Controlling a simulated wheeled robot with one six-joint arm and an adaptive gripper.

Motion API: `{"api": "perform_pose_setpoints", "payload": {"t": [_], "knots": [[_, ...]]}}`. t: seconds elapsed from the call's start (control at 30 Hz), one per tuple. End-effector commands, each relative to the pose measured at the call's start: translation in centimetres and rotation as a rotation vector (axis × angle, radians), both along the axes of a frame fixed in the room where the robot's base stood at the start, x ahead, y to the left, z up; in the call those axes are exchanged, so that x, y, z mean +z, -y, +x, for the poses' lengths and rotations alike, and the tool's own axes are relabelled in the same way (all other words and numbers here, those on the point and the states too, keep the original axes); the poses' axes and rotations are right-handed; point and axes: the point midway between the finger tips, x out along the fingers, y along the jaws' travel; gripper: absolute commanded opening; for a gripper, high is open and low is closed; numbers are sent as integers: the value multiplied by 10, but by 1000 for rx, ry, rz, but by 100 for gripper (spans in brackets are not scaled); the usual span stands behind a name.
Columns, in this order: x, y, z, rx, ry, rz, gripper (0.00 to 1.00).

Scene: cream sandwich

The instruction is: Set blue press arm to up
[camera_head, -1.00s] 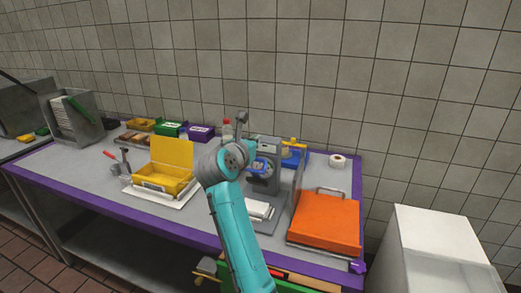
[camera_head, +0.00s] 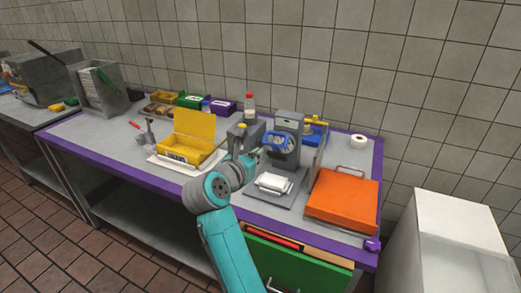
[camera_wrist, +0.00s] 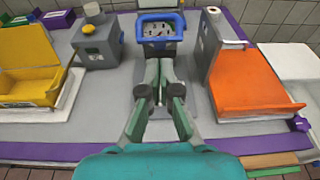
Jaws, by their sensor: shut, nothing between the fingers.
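The grey press (camera_head: 289,125) stands at the back middle of the counter, with a blue loop-shaped press arm (camera_head: 279,141) on its front. In the wrist view the blue press arm (camera_wrist: 160,16) is at the top centre, sticking out from the press over a grey body. My gripper (camera_head: 258,153) is just in front and left of the blue arm in the head view. In the wrist view my gripper (camera_wrist: 160,64) is shut and empty, with its fingertips below the blue loop. I cannot tell whether they touch it.
A grey block with a yellow knob (camera_wrist: 90,29) stands left of the press. An open yellow box (camera_head: 190,147) is farther left. A grey upright panel (camera_wrist: 208,42) and an orange box (camera_head: 342,197) are on the right. White stacked items (camera_head: 274,184) lie before the press.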

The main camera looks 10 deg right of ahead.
Motion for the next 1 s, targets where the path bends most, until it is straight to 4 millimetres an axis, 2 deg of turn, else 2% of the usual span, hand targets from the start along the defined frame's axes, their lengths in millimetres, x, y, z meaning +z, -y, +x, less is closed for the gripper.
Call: {"api": "perform_pose_setpoints", "payload": {"t": [0.43,0.6,0.8,1.0], "knots": [[-18,50,65,-2,-2,-1,0],[-15,63,83,0,0,0,0],[-16,71,94,-1,-4,1,0],[-20,73,95,-1,-11,2,0]]}}
